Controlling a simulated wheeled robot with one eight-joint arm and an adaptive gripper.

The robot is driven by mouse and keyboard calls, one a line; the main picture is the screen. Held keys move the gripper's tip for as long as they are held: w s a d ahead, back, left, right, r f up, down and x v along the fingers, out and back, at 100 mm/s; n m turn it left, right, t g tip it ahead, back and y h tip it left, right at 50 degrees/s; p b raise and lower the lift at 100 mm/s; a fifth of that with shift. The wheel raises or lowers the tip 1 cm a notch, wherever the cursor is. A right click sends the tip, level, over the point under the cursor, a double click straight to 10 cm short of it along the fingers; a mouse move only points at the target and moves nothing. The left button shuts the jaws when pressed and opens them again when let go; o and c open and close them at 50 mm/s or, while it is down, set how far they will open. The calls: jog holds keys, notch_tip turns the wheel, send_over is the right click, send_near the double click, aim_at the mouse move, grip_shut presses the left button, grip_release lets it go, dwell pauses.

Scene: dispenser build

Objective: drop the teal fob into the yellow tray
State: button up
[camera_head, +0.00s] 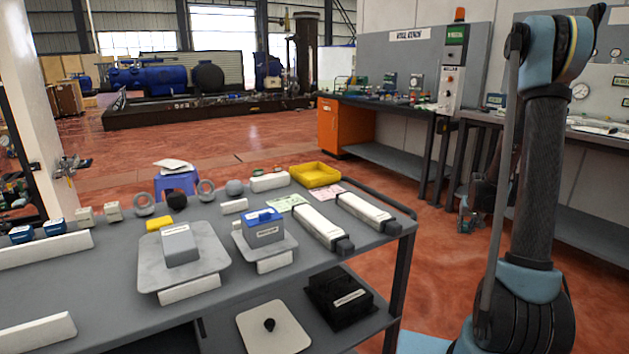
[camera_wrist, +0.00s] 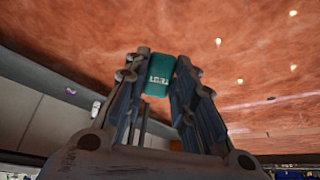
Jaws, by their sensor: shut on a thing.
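The teal fob (camera_wrist: 159,76) carries a pale label and sits between the fingertips of my gripper (camera_wrist: 160,68) in the wrist view. My gripper is shut on it, with the red floor behind. The yellow tray (camera_head: 317,182) stands at the far right part of the grey table in the head view. It looks empty from this angle. In the head view my gripper hangs beyond the table's right edge, partly hidden by my arm, well to the right of the tray. The fob cannot be made out clearly there.
The grey table (camera_head: 110,290) holds a grey dispenser (camera_head: 180,243), a blue-topped dispenser (camera_head: 263,228), two long white bars (camera_head: 322,226) and several small parts. A dark rail (camera_head: 372,198) runs along its right edge. A workbench (camera_head: 400,165) stands behind. Floor between them is open.

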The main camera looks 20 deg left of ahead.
jog(key=s+a+r+n+y, duration=0.1)
jog(key=a+r+n, duration=0.1)
jog(key=a+r, duration=0.65)
jog(key=a+r+n+y, duration=0.1)
jog(key=a+r+n, duration=0.15)
jog(key=a, duration=1.05)
jog(key=s+a+r+n+y, duration=0.1)
jog(key=a+r, duration=0.6)
jog(key=a, duration=0.4)
jog(key=s+a+r+n+g+y, duration=0.15)
jog(key=s+a+r+n, duration=0.35)
jog(key=s+a+r, duration=1.4)
jog(key=shift+m+g, duration=0.25)
jog(key=shift+g, duration=0.1)
jog(key=shift+s+a+f, duration=0.1)
jog(key=shift+a+f, duration=0.2)
jog(key=shift+f, duration=1.5)
jog(key=shift+s+a+f, duration=0.1)
jog(key=shift+a+f, duration=0.15)
jog(key=shift+f, duration=1.6)
jog(key=shift+s+a+f, duration=0.1)
jog(key=shift+a+f, duration=0.2)
jog(key=shift+f, duration=1.5)
jog(key=shift+f, duration=0.6)
jog(key=o, duration=0.8)
